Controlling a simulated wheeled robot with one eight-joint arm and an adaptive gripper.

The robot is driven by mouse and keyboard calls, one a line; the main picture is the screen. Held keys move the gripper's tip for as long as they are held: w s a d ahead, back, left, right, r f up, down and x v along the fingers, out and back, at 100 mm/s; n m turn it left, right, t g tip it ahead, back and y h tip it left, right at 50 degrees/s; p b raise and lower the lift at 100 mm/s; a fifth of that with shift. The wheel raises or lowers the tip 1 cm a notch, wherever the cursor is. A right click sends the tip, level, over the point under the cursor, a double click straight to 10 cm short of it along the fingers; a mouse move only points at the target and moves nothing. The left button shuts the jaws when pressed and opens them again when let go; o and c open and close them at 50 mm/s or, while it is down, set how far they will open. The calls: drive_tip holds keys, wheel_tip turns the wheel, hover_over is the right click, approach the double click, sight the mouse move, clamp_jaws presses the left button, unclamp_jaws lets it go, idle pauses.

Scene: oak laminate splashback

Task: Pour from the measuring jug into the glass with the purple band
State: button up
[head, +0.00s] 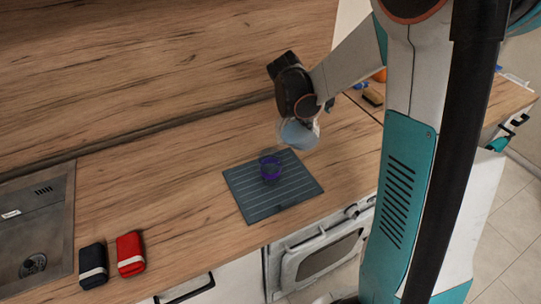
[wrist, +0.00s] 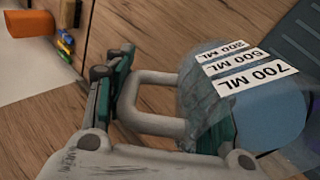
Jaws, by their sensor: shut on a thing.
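The measuring jug (head: 300,134) is clear with bluish content and is held above the counter, behind and to the right of the glass with the purple band (head: 270,169). The glass stands on a dark ribbed mat (head: 241,188). In the wrist view the jug (wrist: 205,120) shows white 200, 500 and 700 ML labels. My gripper (wrist: 118,88) is shut on the jug's handle (wrist: 150,124). In the head view my gripper and wrist hide part of the jug.
A sink (head: 35,225) is at the far left, with a dark blue case (head: 93,265) and a red case (head: 130,254) beside it. Small items, including an orange one (wrist: 26,22), lie at the right.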

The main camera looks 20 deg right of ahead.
drive_tip(key=shift+s+a+r+t+h, duration=0.15)
drive_tip(key=shift+a+r+h, duration=0.15)
drive_tip(key=shift+r, duration=0.2)
drive_tip(key=shift+s+a+r+t+h, duration=0.1)
drive_tip(key=shift+a+r+h, duration=0.05)
drive_tip(key=shift+r+h, duration=0.3)
drive_tip(key=shift+s+a+r+t+h, duration=0.15)
drive_tip(key=shift+a+r+h, duration=0.1)
drive_tip(key=shift+r, duration=0.3)
clamp_jaws()
idle(6.1)
